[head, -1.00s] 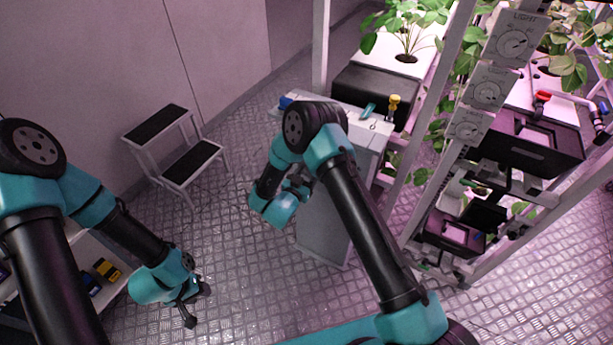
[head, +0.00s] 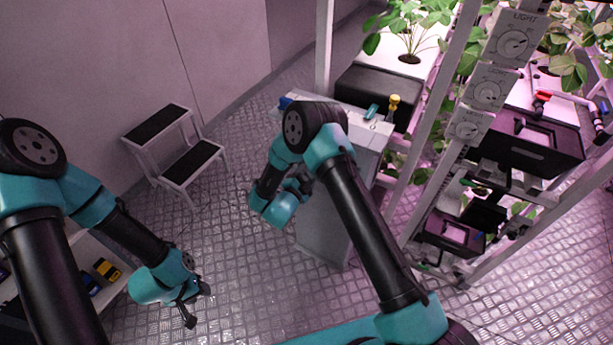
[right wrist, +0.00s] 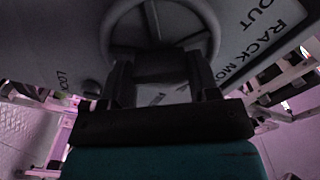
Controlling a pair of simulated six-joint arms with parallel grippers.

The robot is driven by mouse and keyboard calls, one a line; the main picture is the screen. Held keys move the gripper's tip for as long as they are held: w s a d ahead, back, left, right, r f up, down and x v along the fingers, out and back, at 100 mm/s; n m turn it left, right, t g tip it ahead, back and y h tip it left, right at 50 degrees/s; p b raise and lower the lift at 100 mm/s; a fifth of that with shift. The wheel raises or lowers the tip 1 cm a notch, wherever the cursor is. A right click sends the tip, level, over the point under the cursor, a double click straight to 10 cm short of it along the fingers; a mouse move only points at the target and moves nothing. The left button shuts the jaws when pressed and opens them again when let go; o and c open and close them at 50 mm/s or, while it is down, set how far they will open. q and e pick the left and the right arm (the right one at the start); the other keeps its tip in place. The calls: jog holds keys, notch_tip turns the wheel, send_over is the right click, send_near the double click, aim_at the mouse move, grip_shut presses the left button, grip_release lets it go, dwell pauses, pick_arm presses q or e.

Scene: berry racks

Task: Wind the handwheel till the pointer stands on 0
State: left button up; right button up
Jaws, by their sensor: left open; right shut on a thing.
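In the right wrist view the grey handwheel (right wrist: 112,32) fills the top middle, with a round rim and spokes, on a dark panel. My right gripper (right wrist: 162,64) is shut on the handwheel, its two dark fingers at the near part of the rim. In the head view my right gripper (head: 300,184) is at the side of the white cabinet (head: 325,225), and the wheel is hidden there. My left gripper (head: 197,304) is open and empty above the metal floor. I cannot make out the pointer or a 0 mark in either view.
A grey step stool (head: 178,150) stands by the wall. Plant racks with black bins (head: 530,145) and light dials (head: 514,42) stand at the right. Small tools, one yellow (head: 393,103), lie on the cabinet top. The floor (head: 245,285) between my arms is clear.

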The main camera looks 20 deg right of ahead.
jog(key=m, duration=0.5)
jog(key=shift+m, duration=0.3)
jog(key=m, duration=0.5)
jog(key=shift+m, duration=0.3)
jog(key=o, duration=0.9)
jog(key=v, duration=1.7)
jog(key=shift+s+a+r, duration=0.1)
jog(key=shift+s+a, duration=0.1)
